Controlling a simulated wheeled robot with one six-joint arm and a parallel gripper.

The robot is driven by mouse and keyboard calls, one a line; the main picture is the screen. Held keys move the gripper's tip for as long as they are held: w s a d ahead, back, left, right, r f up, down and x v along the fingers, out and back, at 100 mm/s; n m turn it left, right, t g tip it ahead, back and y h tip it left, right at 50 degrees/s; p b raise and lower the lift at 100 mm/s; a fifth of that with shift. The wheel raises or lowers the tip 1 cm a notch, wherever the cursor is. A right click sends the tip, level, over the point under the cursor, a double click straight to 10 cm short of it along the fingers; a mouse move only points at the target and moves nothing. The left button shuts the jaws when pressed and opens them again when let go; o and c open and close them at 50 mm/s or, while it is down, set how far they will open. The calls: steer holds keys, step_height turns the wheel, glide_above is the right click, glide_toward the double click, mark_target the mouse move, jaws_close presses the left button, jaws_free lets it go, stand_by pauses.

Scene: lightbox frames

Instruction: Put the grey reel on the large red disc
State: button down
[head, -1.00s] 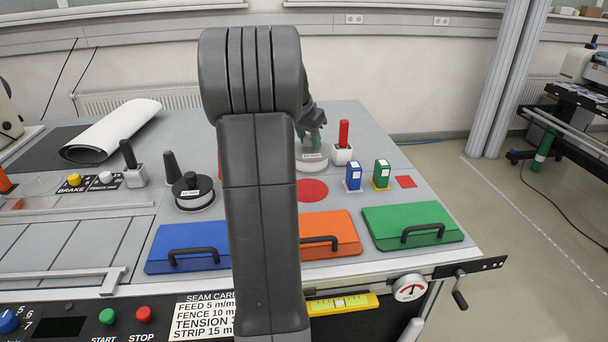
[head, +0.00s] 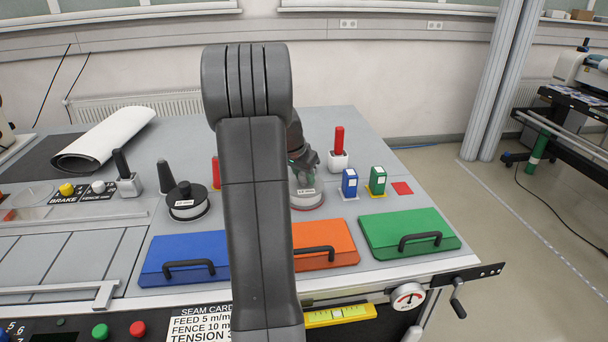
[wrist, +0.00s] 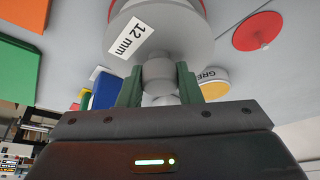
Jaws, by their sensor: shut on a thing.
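The grey reel (head: 305,199), with a white 12 mm label, is in my gripper (wrist: 158,86). In the wrist view, the green fingers are shut on the knob of the reel (wrist: 175,35). In the head view the reel sits over the large red disc (head: 310,209) and covers most of it; only a thin red edge shows. I cannot tell whether the reel touches the disc. My arm hides part of the reel's left side in the head view.
A black-topped reel (head: 187,202) stands left of my arm. A red-handled white block (head: 338,152), a blue box (head: 349,183) and a green box (head: 377,180) stand to the right. Blue (head: 186,257), orange (head: 325,243) and green (head: 408,232) lids line the front.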

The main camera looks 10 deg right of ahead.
steer(key=c, duration=1)
jaws_free()
steer(key=shift+c, duration=0.2)
steer(key=shift+r, duration=0.1)
steer(key=v, duration=1.2)
steer(key=shift+b, duration=0.45)
